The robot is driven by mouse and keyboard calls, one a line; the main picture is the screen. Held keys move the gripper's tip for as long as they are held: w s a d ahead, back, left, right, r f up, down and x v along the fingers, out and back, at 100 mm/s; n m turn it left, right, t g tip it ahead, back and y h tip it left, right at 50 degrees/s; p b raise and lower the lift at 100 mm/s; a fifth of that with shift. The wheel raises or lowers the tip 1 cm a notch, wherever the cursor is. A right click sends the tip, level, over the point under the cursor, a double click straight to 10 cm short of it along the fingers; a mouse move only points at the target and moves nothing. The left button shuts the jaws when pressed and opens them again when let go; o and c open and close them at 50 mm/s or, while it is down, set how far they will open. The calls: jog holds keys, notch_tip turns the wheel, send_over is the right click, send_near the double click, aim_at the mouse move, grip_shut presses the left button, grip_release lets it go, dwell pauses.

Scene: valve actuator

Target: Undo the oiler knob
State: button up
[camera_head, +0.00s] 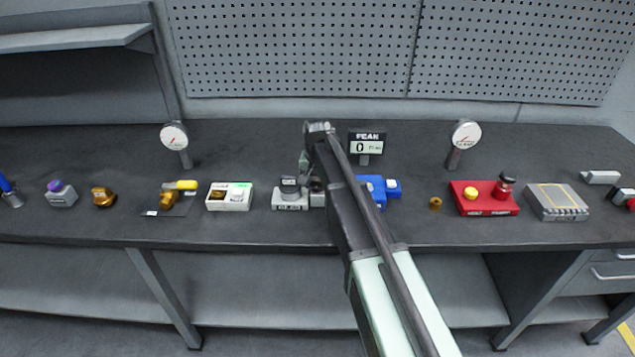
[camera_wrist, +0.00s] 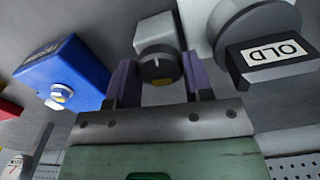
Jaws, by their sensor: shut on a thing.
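A round dark knob (camera_wrist: 157,68) with a pale mark on its face sits on a light grey block (camera_wrist: 155,33) in the wrist view; I take it for the oiler knob. My gripper (camera_wrist: 158,78) has its two purple fingers on either side of the knob and is shut on it. In the head view the grey block (camera_head: 317,194) shows only in part beside my arm, and the knob and fingertips are mostly hidden there.
A grey cylinder (camera_wrist: 240,30) with a dark tab reading OLD stands close beside the block. A blue box (camera_wrist: 62,72) with a pale knob is on the other side. A gauge (camera_head: 174,136) and a PEAK display (camera_head: 366,143) stand behind on the dark bench.

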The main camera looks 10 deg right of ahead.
jog(key=n, duration=0.4)
jog(key=shift+n, duration=0.3)
jog(key=n, duration=0.4)
jog(key=shift+n, duration=0.3)
jog(key=n, duration=0.4)
jog(key=shift+n, duration=2.5)
jog(key=o, duration=0.9)
